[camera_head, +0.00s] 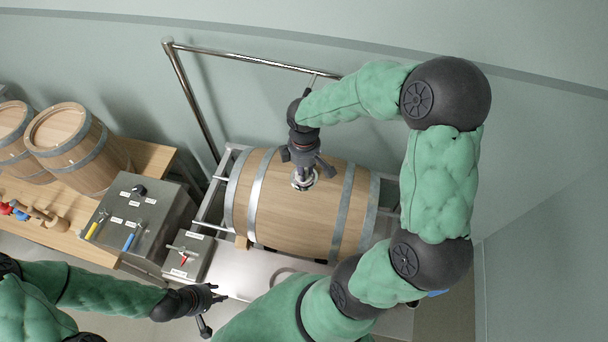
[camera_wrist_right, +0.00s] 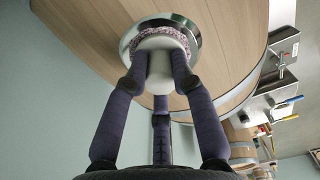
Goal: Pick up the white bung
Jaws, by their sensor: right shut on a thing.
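The white bung (camera_wrist_right: 158,44) shows in the right wrist view at the bung hole of a wooden barrel (camera_head: 295,215) lying on its side. A shiny steel ring (camera_wrist_right: 191,35) surrounds the hole, and a speckled purplish band shows around the bung. My right gripper (camera_wrist_right: 160,84) has its three dark fingers shut on the bung from above. In the head view my right gripper (camera_head: 304,172) stands over the ring and mostly hides the bung. I cannot tell whether the bung is lifted at all. My left gripper (camera_head: 212,309) is open and empty at lower left, its fingers spread.
A steel control box (camera_head: 140,222) with a yellow and a blue handle stands left of the barrel. A smaller box (camera_head: 188,255) with a red handle is nearer. Two upright barrels (camera_head: 75,145) stand on a wooden bench. A metal rail (camera_head: 195,105) rises behind.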

